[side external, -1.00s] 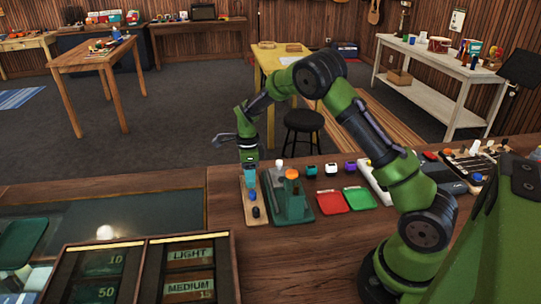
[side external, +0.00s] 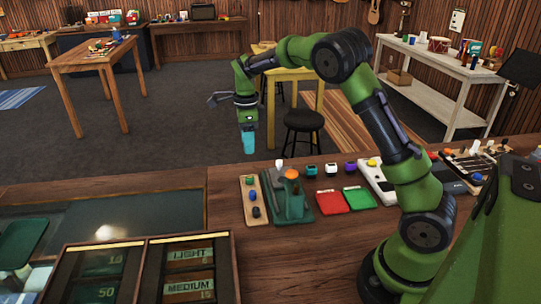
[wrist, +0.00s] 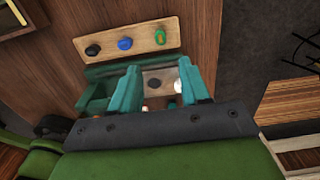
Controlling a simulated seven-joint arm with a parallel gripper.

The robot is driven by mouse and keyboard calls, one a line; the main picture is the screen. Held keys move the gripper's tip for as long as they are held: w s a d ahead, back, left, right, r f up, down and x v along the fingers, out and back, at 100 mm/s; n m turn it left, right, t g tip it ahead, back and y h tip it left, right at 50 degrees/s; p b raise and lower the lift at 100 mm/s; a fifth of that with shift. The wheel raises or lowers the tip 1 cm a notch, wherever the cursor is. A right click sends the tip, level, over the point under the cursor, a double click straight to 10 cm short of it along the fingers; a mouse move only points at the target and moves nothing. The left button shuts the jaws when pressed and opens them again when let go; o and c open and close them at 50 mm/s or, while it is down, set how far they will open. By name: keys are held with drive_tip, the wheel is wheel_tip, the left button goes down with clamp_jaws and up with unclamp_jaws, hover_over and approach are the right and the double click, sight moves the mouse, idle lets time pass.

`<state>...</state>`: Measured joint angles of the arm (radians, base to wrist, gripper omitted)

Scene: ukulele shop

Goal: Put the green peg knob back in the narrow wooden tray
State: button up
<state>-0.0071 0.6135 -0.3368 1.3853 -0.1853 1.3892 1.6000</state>
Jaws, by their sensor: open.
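The narrow wooden tray (side external: 247,211) lies on the counter at the left of the green jig. The green peg knob (side external: 249,181) sits in the far end of the tray, in a row with a blue knob (side external: 252,196) and a black knob (side external: 256,212). The wrist view shows the tray (wrist: 143,39) with the green knob (wrist: 160,36) at its right end. My gripper (side external: 249,150) is raised above the far side of the counter, apart from the tray. In the wrist view its teal fingers (wrist: 160,80) are spread with nothing held between them.
A red tray (side external: 333,202) and a green tray (side external: 359,198) lie further right, with several small colored devices behind. A black stool (side external: 304,122) stands beyond the counter.

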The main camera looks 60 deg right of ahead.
drive_tip(key=s+a+r+n+t+y, duration=0.2)
drive_tip(key=s+a+r+n+t, duration=0.2)
drive_tip(key=s+a+r+n, duration=0.6)
drive_tip(key=s+a+r+n+t, duration=0.1)
drive_tip(key=s+a+n+t, duration=0.2)
drive_tip(key=s+n, duration=1)
drive_tip(key=shift+s+a+r, duration=0.15)
drive_tip(key=shift+s+a, duration=0.25)
drive_tip(key=shift+s, duration=0.4)
